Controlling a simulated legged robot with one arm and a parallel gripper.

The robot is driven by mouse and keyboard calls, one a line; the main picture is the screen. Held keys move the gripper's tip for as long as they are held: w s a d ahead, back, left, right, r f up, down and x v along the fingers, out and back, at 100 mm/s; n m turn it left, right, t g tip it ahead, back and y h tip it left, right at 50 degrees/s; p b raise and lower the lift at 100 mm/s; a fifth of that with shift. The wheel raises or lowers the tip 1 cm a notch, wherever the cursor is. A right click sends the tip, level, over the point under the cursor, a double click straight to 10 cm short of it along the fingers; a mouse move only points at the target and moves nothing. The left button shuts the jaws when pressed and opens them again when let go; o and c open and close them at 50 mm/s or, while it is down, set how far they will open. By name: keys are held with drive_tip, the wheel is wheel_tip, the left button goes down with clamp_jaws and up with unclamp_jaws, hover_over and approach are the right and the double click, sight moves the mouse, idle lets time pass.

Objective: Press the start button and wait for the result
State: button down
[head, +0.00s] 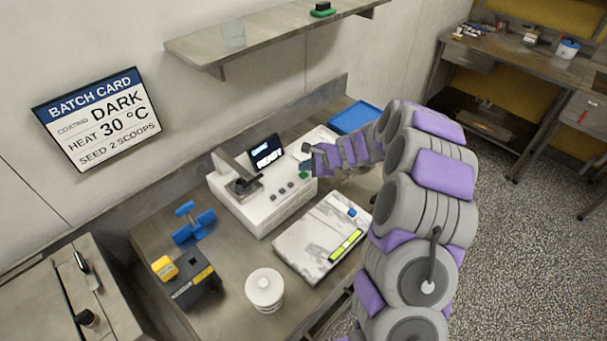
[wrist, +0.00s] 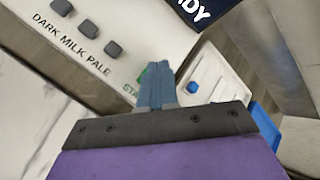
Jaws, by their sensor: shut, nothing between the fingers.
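The white machine (head: 255,205) stands on the bench with a dark tilted screen (head: 266,152). In the wrist view the screen (wrist: 200,8) shows the letters "DY". The green start button (head: 303,175) is at the right end of the machine's front row. In the wrist view the button (wrist: 146,76) is partly hidden behind my fingers, beside a partly covered label beginning "STA". My gripper (head: 308,164) is shut and empty, with its tips (wrist: 156,68) at or just above the button. I cannot tell whether they touch it.
Grey buttons (wrist: 87,27) labelled DARK, MILK, PALE sit left of the start button. A white slab (head: 305,238), white tub (head: 264,290), blue holder (head: 193,223) and blue tray (head: 354,117) share the bench. A batch card (head: 97,117) hangs on the wall, reading DARK, 30 °C, 2 scoops.

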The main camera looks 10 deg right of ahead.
sight(306, 176)
drive_tip(key=shift+f, duration=0.1)
drive_tip(key=shift+f, duration=0.25)
drive_tip(key=shift+f+b, duration=0.4)
idle(0.8)
drive_tip(key=shift+r+p, duration=0.75)
drive_tip(key=shift+r, duration=0.1)
drive_tip(key=shift+s+r+p, duration=0.1)
drive_tip(key=shift+r+p, duration=1.95)
drive_tip(key=shift+r, duration=0.45)
